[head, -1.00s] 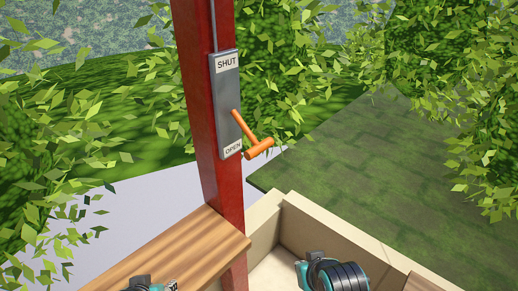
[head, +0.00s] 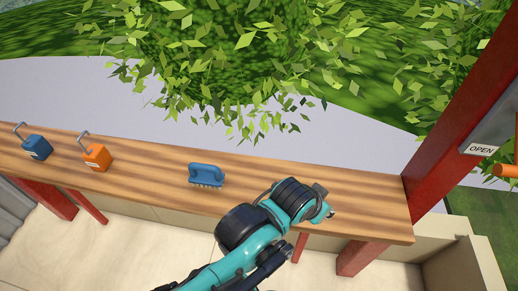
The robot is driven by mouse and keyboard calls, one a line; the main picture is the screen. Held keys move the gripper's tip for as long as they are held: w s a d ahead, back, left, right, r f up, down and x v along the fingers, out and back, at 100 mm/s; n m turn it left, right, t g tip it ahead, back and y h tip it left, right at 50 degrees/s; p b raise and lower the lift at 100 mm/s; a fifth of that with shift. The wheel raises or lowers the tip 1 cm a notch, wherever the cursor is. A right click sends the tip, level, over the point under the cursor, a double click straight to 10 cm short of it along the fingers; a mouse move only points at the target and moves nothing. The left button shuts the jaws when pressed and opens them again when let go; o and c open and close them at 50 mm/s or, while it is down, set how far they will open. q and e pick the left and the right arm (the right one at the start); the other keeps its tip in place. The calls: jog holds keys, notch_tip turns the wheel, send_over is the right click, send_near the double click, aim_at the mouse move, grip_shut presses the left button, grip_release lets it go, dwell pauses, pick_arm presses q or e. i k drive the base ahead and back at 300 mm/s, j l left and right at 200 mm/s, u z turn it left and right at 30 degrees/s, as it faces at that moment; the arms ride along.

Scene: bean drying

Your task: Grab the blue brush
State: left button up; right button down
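The blue brush (head: 206,174) lies on the wooden counter (head: 150,176), near its middle, with its handle up and bristles down. My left gripper (head: 326,203) is over the counter to the right of the brush, apart from it and pointing right. Its fingers are small and dark at the end of the teal arm, and I cannot tell whether they are open. My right gripper is not in view.
An orange block with a metal loop (head: 96,156) and a blue one (head: 36,147) stand on the counter at left. A red post (head: 450,130) with an OPEN plate (head: 482,149) and orange handle (head: 508,170) rises at right. The counter between orange block and brush is clear.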

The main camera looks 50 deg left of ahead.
aim_at(202, 174)
jog(key=k+j+u, duration=0.15)
jog(key=u, duration=0.15)
jog(key=k+j+u, duration=0.1)
jog(key=j+u, duration=0.2)
jog(key=u, duration=1.15)
